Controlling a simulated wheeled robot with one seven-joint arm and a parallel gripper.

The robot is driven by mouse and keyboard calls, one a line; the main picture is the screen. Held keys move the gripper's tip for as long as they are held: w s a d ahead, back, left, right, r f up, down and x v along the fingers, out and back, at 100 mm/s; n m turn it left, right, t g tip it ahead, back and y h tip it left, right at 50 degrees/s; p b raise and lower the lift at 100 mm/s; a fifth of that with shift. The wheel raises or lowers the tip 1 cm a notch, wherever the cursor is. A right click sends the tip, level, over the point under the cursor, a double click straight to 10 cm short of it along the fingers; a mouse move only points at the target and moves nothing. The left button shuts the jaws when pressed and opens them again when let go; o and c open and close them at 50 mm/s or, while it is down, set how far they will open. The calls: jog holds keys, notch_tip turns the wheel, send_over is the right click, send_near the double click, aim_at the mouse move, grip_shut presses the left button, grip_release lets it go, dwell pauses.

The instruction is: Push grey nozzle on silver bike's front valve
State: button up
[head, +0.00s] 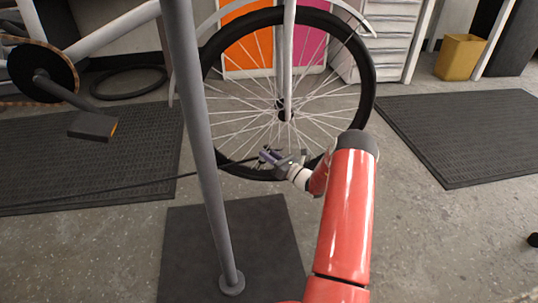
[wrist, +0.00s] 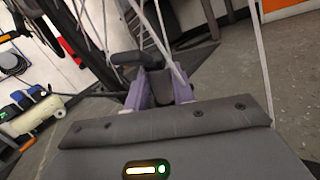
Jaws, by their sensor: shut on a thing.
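The silver bike's front wheel (head: 366,85) stands upright in the head view, with a black tyre and silver spokes. My gripper (head: 270,157) is low at the wheel, by the lower rim and spokes. In the wrist view my gripper (wrist: 160,88) has its purple fingers shut on the grey nozzle (wrist: 125,57), a dark grey piece between and just beyond the fingertips. A black hose (head: 130,187) runs left from the gripper. Spokes cross close in front of the fingers. I cannot make out the front valve, nor whether the nozzle touches it.
A grey stand post (head: 194,130) rises left of the wheel from a dark base plate (head: 255,225). Dark mats (head: 465,130) lie left and right. A yellow bin (head: 460,57) stands at the back right. Bare floor is free right of my arm.

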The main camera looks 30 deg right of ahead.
jog(key=shift+a+f, duration=0.1)
jog(key=shift+f, duration=0.25)
dwell(0.6)
jog(key=o, duration=1)
jog(key=shift+o, duration=0.4)
jog(key=v, duration=1)
jog(key=shift+p, duration=0.35)
